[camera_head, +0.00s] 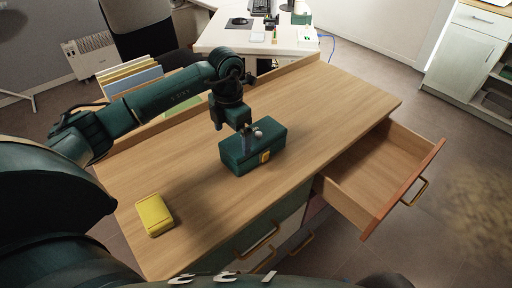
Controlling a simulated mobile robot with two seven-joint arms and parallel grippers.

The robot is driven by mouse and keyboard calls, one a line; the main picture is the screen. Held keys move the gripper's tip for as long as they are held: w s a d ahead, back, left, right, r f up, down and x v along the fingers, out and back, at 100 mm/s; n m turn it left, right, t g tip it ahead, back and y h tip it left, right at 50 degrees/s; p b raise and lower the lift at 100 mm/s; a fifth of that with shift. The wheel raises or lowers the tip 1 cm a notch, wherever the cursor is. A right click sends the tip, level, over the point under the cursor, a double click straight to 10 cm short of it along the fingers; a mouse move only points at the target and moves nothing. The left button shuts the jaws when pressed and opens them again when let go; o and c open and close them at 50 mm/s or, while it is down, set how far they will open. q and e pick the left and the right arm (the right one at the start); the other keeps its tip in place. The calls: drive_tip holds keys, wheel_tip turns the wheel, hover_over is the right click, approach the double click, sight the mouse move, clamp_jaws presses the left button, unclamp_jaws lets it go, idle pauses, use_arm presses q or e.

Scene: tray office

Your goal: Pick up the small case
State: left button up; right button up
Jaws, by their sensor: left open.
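A dark green case (238,159) with a yellow latch stands on the wooden desk, near its middle. My left gripper (253,140) points down over the top of this case, with its fingers at or just above the lid. It is open. I cannot tell whether the fingers touch the case or straddle a handle, as the gripper hides part of the lid. A smaller yellow case-like box (154,215) lies on the desk at the near left, apart from the gripper. My right gripper is not in view.
The wooden desk (330,100) is mostly clear to the right of the green case. An open, empty-looking drawer (372,175) juts out at the right. Upright folders (130,78) stand behind my left arm. A white desk (225,38) with a keyboard stands behind.

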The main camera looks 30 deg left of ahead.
use_arm(q)
wheel_tip(320, 180, down, 9)
drive_tip(key=shift+s+f, duration=0.1)
drive_tip(key=shift+s, duration=0.05)
idle(0.4)
drive_tip(key=shift+c, duration=0.2)
drive_tip(key=c, duration=1.1)
